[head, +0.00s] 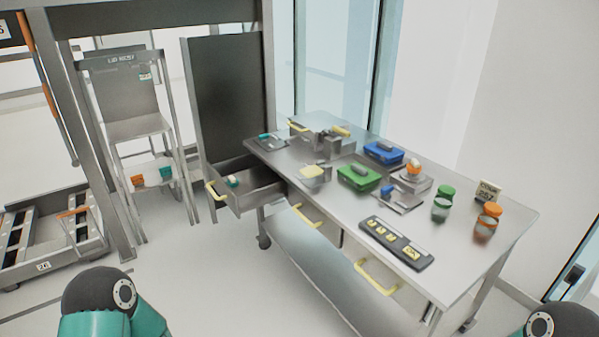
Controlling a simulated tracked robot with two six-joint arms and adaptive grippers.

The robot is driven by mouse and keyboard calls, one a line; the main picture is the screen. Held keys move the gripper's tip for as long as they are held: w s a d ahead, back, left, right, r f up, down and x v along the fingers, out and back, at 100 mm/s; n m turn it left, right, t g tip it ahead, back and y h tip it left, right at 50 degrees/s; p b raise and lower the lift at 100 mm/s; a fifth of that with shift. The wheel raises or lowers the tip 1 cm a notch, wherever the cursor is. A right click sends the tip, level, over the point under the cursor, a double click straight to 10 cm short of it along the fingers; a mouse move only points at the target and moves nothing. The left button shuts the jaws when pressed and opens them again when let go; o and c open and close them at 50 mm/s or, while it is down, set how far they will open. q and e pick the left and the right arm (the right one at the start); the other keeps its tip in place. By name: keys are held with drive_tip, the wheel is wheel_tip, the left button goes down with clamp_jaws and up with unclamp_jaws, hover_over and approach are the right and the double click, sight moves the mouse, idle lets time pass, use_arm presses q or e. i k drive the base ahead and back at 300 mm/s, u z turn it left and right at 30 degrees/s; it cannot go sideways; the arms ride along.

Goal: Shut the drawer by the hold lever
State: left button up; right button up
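An open drawer (258,196) sticks out from the left end of the metal table, with a yellow handle (216,191) on its front. A small white and green item (232,181) lies inside it. I cannot tell for certain which part is the hold lever. A small device with a blue knob (387,190) stands on the tabletop, and a flat plate with a teal part (265,137) lies at the table's far left corner. Neither of my grippers is in view; only rounded parts of my arms show at the bottom left and bottom right.
The metal table (462,262) carries a green case (359,177), a blue case (384,153), jars with green (447,190) and orange (493,209) lids, and a dark button panel (396,243). Two other yellow-handled drawers look shut. Floor (215,280) in front is clear.

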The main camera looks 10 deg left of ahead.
sight(260, 185)
drive_tip(key=u, duration=0.25)
drive_tip(key=i, duration=0.7)
drive_tip(key=u, duration=0.85)
drive_tip(key=i, duration=1.4)
drive_tip(key=z, duration=0.45)
drive_tip(key=i, duration=0.6)
drive_tip(key=z, duration=0.45)
